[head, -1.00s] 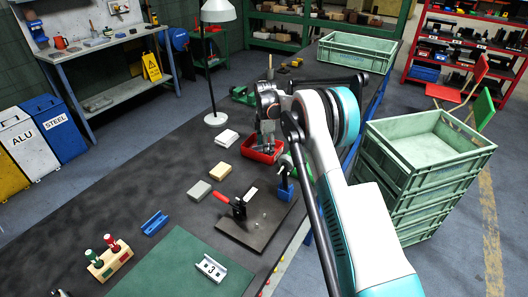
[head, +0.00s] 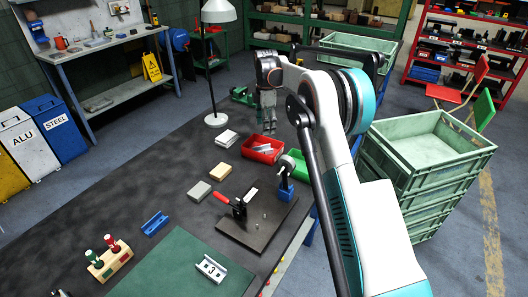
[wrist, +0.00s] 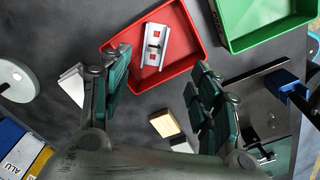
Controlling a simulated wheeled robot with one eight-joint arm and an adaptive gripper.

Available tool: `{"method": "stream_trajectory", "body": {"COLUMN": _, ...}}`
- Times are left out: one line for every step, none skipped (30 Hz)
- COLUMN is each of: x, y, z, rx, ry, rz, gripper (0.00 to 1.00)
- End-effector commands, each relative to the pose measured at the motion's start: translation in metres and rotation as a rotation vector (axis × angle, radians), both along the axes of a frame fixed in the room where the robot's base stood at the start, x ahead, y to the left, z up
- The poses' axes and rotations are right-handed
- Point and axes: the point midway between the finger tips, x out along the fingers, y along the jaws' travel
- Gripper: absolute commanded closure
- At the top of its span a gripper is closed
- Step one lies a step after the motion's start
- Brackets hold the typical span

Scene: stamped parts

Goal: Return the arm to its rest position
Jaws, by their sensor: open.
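My gripper (head: 267,128) hangs above the red tray at the far part of the dark table, its fingers pointing down. In the wrist view my gripper (wrist: 155,95) has its two green-padded fingers spread wide, with nothing between them. The red tray (head: 277,155) stands on the table below; it also shows in the wrist view (wrist: 189,62). A silver stamped part (head: 262,149) lies inside the tray; in the wrist view this part (wrist: 155,45) shows small red marks and a dark slot. The gripper is apart from both.
A black plate with a red-handled clamp (head: 223,197) and a blue stand (head: 285,185) are nearer on the table. White, tan and grey blocks (head: 221,172) lie left of the tray. A lamp (head: 215,118) stands behind left. Stacked green crates (head: 425,165) are at right.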

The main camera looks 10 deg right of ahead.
Motion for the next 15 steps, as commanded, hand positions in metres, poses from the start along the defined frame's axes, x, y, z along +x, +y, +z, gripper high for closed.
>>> {"method": "stream_trajectory", "body": {"x": 0.000, "y": 0.000, "z": 0.003, "rx": 0.000, "ry": 0.000, "rz": 0.000, "gripper": 0.44}}
{"method": "stream_trajectory", "body": {"x": 0.000, "y": 0.000, "z": 0.004, "rx": 0.000, "ry": 0.000, "rz": 0.000, "gripper": 0.44}}
{"method": "stream_trajectory", "body": {"x": 0.000, "y": 0.000, "z": 0.005, "rx": 0.000, "ry": 0.000, "rz": 0.000, "gripper": 0.44}}
{"method": "stream_trajectory", "body": {"x": 0.000, "y": 0.000, "z": 0.006, "rx": 0.000, "ry": 0.000, "rz": 0.000, "gripper": 0.44}}
{"method": "stream_trajectory", "body": {"x": 0.000, "y": 0.000, "z": 0.007, "rx": 0.000, "ry": 0.000, "rz": -0.001, "gripper": 0.44}}
{"method": "stream_trajectory", "body": {"x": -0.001, "y": 0.000, "z": 0.009, "rx": 0.000, "ry": -0.002, "rz": -0.005, "gripper": 0.44}}
{"method": "stream_trajectory", "body": {"x": -0.002, "y": 0.000, "z": 0.011, "rx": 0.000, "ry": -0.004, "rz": -0.010, "gripper": 0.44}}
{"method": "stream_trajectory", "body": {"x": -0.004, "y": 0.000, "z": 0.015, "rx": 0.000, "ry": -0.007, "rz": -0.018, "gripper": 0.44}}
{"method": "stream_trajectory", "body": {"x": -0.006, "y": 0.000, "z": 0.020, "rx": 0.000, "ry": -0.013, "rz": -0.034, "gripper": 0.44}}
{"method": "stream_trajectory", "body": {"x": -0.009, "y": 0.000, "z": 0.026, "rx": 0.000, "ry": -0.018, "rz": -0.048, "gripper": 0.44}}
{"method": "stream_trajectory", "body": {"x": -0.013, "y": 0.000, "z": 0.033, "rx": 0.001, "ry": -0.025, "rz": -0.067, "gripper": 0.44}}
{"method": "stream_trajectory", "body": {"x": -0.018, "y": 0.001, "z": 0.043, "rx": 0.002, "ry": -0.036, "rz": -0.095, "gripper": 0.44}}
{"method": "stream_trajectory", "body": {"x": -0.023, "y": 0.001, "z": 0.051, "rx": 0.003, "ry": -0.046, "rz": -0.118, "gripper": 0.44}}
{"method": "stream_trajectory", "body": {"x": -0.028, "y": 0.001, "z": 0.059, "rx": 0.003, "ry": -0.055, "rz": -0.144, "gripper": 0.44}}
{"method": "stream_trajectory", "body": {"x": -0.036, "y": 0.001, "z": 0.070, "rx": 0.005, "ry": -0.069, "rz": -0.180, "gripper": 0.44}}
